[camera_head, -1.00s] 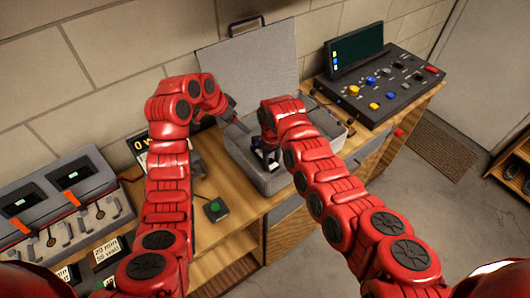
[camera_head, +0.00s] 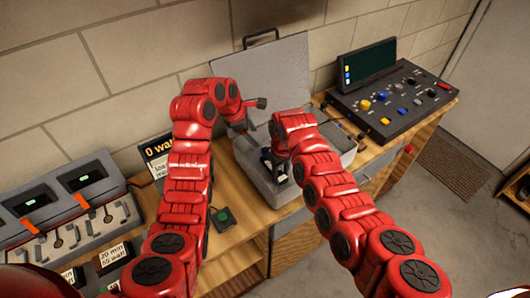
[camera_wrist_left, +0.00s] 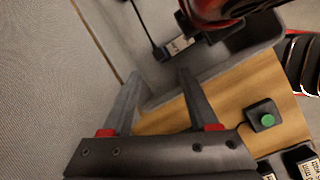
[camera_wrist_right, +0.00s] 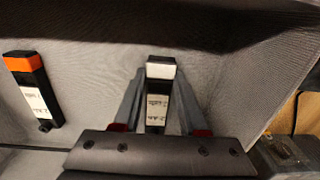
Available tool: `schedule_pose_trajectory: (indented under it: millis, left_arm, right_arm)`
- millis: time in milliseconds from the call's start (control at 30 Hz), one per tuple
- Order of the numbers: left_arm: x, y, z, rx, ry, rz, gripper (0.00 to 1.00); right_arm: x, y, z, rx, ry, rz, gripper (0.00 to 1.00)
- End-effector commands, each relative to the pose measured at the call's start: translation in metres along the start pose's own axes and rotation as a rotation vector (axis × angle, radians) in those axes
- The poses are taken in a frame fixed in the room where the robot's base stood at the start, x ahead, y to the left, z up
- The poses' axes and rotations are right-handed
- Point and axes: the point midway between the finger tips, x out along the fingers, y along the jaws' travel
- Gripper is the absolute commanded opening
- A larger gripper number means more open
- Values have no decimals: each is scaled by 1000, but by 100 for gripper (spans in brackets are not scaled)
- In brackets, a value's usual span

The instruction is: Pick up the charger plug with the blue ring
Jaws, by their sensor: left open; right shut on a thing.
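I cannot make out a blue ring in any view. Dark plugs or sockets (camera_head: 58,243) on the charger (camera_head: 20,205) at the left are too small to tell apart. My right gripper (camera_wrist_right: 159,85) is shut on a black labelled pack with a white end (camera_wrist_right: 161,70), inside the grey case (camera_head: 345,152). My left gripper (camera_wrist_left: 158,75) is open and empty above the case, beside its raised lid. It also shows in the head view (camera_head: 254,115). A black lead with a labelled block (camera_wrist_left: 180,44) shows beneath my right arm in the left wrist view.
A second pack with an orange end (camera_wrist_right: 22,63) lies in the case. A green-button box (camera_head: 222,218) and a sign (camera_head: 157,158) stand between case and charger. A control console (camera_head: 390,105) is at the right. The bench front has some bare wood.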

Motion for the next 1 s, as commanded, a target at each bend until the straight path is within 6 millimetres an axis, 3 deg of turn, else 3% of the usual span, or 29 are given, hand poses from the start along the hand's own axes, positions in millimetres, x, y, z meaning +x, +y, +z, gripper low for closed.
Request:
schedule_pose_trajectory:
  millis: [100,300,467,800,1000]
  left_arm:
    - [0,0,1,-231,8,-3,60]
    - [1,0,2,-467,16,-5,60]
    - [10,-1,2,-516,19,-8,60]
    - [66,-2,1,-516,20,-11,60]
    - [76,0,1,-513,18,-7,60]
  right_arm:
    - [0,0,0,0,0,0,0]
    - [0,0,0,0,0,0,0]
    - [0,0,0,0,0,0,0]
    - [0,0,0,0,0,0,0]
    - [0,0,0,0,0,0,0]
